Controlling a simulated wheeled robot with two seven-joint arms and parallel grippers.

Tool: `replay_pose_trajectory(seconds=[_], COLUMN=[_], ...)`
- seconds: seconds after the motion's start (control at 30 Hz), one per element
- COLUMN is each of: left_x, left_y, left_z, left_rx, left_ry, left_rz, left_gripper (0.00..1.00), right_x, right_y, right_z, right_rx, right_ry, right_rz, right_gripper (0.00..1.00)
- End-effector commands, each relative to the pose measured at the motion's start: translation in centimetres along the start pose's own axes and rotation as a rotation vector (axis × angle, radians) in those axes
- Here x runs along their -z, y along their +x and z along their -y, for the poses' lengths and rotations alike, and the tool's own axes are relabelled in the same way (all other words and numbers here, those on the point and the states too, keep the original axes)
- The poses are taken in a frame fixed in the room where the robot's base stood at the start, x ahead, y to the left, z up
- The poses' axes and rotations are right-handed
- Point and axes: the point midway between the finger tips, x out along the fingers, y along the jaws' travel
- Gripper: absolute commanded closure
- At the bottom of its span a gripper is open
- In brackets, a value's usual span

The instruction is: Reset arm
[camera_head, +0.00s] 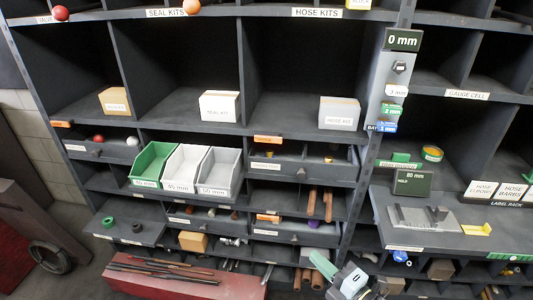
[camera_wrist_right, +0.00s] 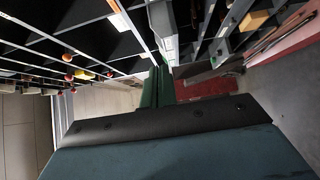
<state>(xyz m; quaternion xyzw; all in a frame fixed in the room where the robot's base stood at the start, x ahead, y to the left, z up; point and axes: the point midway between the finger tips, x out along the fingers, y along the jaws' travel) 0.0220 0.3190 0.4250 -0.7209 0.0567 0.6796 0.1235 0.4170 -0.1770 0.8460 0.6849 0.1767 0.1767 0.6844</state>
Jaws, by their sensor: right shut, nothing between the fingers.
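My right gripper (camera_head: 320,262) shows at the bottom of the head view, right of centre, in front of the lower shelves. Its green fingers point up and to the left, and part of its pale wrist shows behind them. In the right wrist view the two green fingers (camera_wrist_right: 157,88) lie together, shut with nothing between them. They do not appear to touch anything. My left gripper is in neither view.
A dark pigeonhole rack (camera_head: 185,129) fills the head view. Green (camera_head: 152,164), white (camera_head: 183,166) and grey (camera_head: 218,172) bins stand at mid height. A red bench (camera_head: 230,287) with rods lies low at left, close to my right gripper.

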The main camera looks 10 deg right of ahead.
Motion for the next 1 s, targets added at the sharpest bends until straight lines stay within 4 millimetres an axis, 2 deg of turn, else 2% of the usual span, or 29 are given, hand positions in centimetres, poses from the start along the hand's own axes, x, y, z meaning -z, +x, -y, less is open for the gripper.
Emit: replay_pose_trajectory(seconds=[0.07, 0.17, 0.27, 0.3, 0.37, 0.4, 0.47, 0.5, 0.57, 0.6, 0.67, 0.7, 0.8, 0.9, 1.0], left_x=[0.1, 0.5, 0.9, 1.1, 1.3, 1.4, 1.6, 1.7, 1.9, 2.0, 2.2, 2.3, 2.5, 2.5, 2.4], left_y=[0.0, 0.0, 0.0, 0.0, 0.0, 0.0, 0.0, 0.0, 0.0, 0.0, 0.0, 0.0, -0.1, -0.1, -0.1], left_z=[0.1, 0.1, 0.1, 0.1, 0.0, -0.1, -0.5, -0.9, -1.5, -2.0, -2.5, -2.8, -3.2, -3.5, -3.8], left_rx=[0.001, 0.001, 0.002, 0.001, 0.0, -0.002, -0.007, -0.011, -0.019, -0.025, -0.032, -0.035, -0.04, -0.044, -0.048], left_ry=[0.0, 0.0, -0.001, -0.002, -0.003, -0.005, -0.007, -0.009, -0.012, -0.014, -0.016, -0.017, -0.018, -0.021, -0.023], left_rz=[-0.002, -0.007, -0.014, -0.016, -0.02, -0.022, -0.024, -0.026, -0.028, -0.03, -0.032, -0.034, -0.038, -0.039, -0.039], left_gripper=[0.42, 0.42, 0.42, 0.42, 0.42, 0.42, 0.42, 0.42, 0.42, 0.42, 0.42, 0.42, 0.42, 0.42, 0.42], right_x=[-0.2, -1.1, -2.4, -2.8, -3.1, -3.2, -3.0, -2.6, -1.9, -1.2, 0.1, 1.1, 3.9, 6.5, 8.4], right_y=[-0.1, -0.8, -2.5, -3.6, -5.7, -7.2, -9.8, -11.7, -14.7, -16.9, -20.3, -22.7, -28.3, -33.0, -36.3], right_z=[0.8, 3.9, 9.7, 12.4, 16.6, 19.3, 23.1, 25.5, 28.9, 31.0, 33.9, 35.6, 38.9, 40.8, 41.8], right_rx=[0.016, 0.08, 0.192, 0.245, 0.326, 0.377, 0.451, 0.5, 0.571, 0.617, 0.683, 0.727, 0.82, 0.891, 0.937], right_ry=[0.021, 0.111, 0.277, 0.356, 0.479, 0.557, 0.672, 0.745, 0.85, 0.917, 1.014, 1.073, 1.204, 1.297, 1.355], right_rz=[0.012, 0.064, 0.165, 0.218, 0.305, 0.364, 0.457, 0.521, 0.619, 0.688, 0.794, 0.867, 1.042, 1.193, 1.302], right_gripper=[1.0, 1.0, 1.0, 1.0, 1.0, 1.0, 1.0, 1.0, 1.0, 1.0, 1.0, 1.0, 1.0, 1.0, 1.0])
